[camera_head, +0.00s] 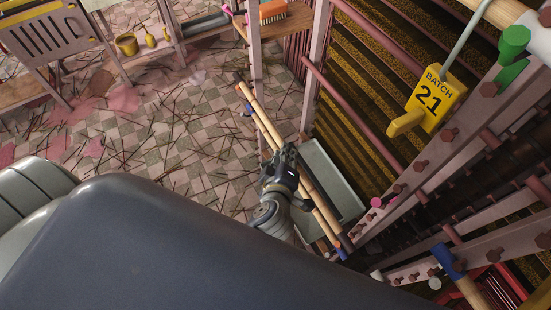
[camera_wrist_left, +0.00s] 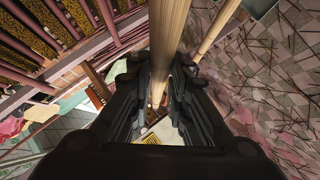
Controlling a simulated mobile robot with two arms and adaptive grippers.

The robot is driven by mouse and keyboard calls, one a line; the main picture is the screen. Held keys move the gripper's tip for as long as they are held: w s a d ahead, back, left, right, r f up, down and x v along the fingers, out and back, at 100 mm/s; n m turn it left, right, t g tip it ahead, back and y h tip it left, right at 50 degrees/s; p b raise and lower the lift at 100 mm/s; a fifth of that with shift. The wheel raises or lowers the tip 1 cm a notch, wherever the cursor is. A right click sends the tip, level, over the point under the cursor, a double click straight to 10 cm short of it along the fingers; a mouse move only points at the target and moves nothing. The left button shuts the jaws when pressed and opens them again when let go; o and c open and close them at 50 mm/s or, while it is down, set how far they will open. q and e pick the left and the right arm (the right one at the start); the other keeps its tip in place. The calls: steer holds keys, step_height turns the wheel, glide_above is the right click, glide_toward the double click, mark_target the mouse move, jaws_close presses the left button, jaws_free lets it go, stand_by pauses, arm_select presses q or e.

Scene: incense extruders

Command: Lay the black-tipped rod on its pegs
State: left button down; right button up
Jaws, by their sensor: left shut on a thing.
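A long pale bamboo rod with dark ends, the black-tipped rod (camera_head: 257,103), slants from the upper middle down to the right in the head view. My left gripper (camera_head: 285,165) is closed around a rod near its middle, which appears to be this one; the fingers hide part of it. In the left wrist view the held rod (camera_wrist_left: 168,40) runs between the fingers (camera_wrist_left: 165,100). A second bamboo rod with blue ends (camera_head: 246,113) lies close alongside; it also shows in the left wrist view (camera_wrist_left: 210,32). I cannot tell which pegs belong to the black-tipped rod. My right gripper is out of view.
A grey-green tray (camera_head: 347,190) is behind the gripper. Sticks litter the tiled floor (camera_head: 180,125). An orange brush (camera_head: 272,12) sits at the top.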

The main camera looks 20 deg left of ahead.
arm_select(q)
steer(key=shift+w+d, duration=0.55)
steer(key=shift+w, duration=0.2)
steer(key=shift+f+b, duration=1.4)
steer(key=shift+b, duration=0.05)
steer(key=c, duration=1.1)
jaws_free()
steer(key=s+a, duration=0.6)
steer(key=s, duration=0.2)
